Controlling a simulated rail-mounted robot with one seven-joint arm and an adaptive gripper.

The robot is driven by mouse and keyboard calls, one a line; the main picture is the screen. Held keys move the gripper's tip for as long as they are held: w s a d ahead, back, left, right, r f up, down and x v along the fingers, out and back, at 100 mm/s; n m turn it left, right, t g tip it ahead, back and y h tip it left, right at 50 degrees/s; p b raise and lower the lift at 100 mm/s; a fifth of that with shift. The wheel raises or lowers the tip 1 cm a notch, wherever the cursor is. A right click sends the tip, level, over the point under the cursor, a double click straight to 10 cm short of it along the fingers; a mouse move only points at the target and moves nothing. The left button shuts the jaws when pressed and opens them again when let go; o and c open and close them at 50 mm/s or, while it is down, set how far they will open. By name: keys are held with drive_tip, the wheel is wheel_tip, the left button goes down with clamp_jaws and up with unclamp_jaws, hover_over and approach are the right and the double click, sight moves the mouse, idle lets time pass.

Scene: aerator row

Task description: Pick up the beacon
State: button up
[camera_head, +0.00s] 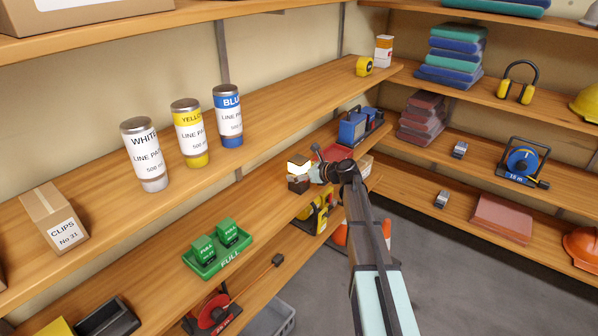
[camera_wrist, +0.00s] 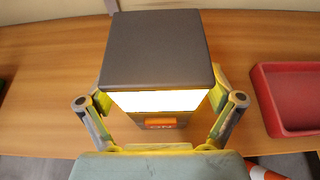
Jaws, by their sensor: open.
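The beacon is a small box with a dark flat top, a glowing white band and an orange label reading ON. It stands upright on the middle wooden shelf in the head view (camera_head: 298,172) and fills the middle of the wrist view (camera_wrist: 155,50). My gripper (camera_wrist: 160,102) is open, with one finger on each side of the beacon's lower part. I cannot tell whether the fingers touch it. In the head view my gripper (camera_head: 314,174) is at the beacon's right side. The beacon's base is partly hidden.
A red tray (camera_wrist: 265,95) lies to the right of the beacon on the shelf (camera_wrist: 45,60). A green tray (camera_head: 208,271) with green FULL blocks is at the left. The upper shelf (camera_head: 272,98) with paint cans runs above. A blue box (camera_head: 353,130) stands farther back.

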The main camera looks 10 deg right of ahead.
drive_tip(key=c, duration=1.7)
drive_tip(key=shift+r, duration=0.15)
drive_tip(key=shift+c, duration=0.2)
